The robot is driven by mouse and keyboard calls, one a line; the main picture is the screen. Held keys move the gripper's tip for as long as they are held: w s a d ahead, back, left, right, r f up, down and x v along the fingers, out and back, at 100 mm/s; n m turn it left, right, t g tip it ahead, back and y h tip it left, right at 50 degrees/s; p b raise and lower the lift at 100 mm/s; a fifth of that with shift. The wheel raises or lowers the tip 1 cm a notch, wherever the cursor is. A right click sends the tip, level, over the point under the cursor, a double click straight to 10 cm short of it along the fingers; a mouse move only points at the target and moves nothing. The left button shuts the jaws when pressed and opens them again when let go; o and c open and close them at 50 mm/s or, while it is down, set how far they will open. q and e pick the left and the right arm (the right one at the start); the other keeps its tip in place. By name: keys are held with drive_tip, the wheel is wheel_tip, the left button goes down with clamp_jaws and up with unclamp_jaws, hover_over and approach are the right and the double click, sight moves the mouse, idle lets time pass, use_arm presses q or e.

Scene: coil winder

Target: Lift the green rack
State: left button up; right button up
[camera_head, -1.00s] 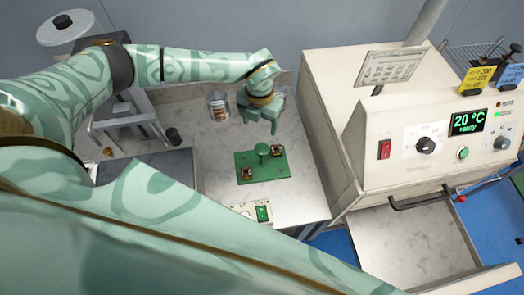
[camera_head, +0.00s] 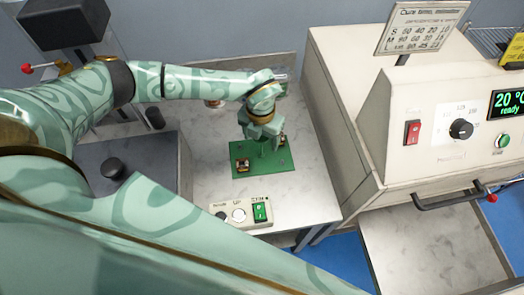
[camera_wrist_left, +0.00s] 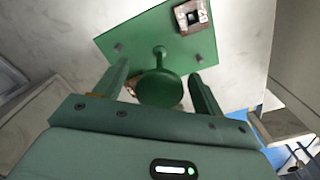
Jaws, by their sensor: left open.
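The green rack (camera_head: 270,168) is a flat green plate lying on the pale marbled worktop. A small coil (camera_head: 243,165) sits at its left end, and another small part shows at its far right, partly behind my gripper. My left gripper (camera_head: 262,143) is above the middle of the rack, pointing down and open, and hides the rack's central post. In the left wrist view the post's round green knob (camera_wrist_left: 160,89) lies between the two spread fingers, with a gap on each side. I cannot tell whether the fingertips are level with it. My right gripper is not in view.
A switch box (camera_head: 240,214) with a green rocker stands near the worktop's front edge. A large cream oven (camera_head: 350,90) with a handle borders the right side. A grey machine block (camera_head: 150,170) stands at left. Bare worktop lies around the rack.

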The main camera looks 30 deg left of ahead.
use_arm(q)
drive_tip(key=shift+r, duration=0.2)
drive_tip(key=shift+c, duration=0.2)
clamp_jaws()
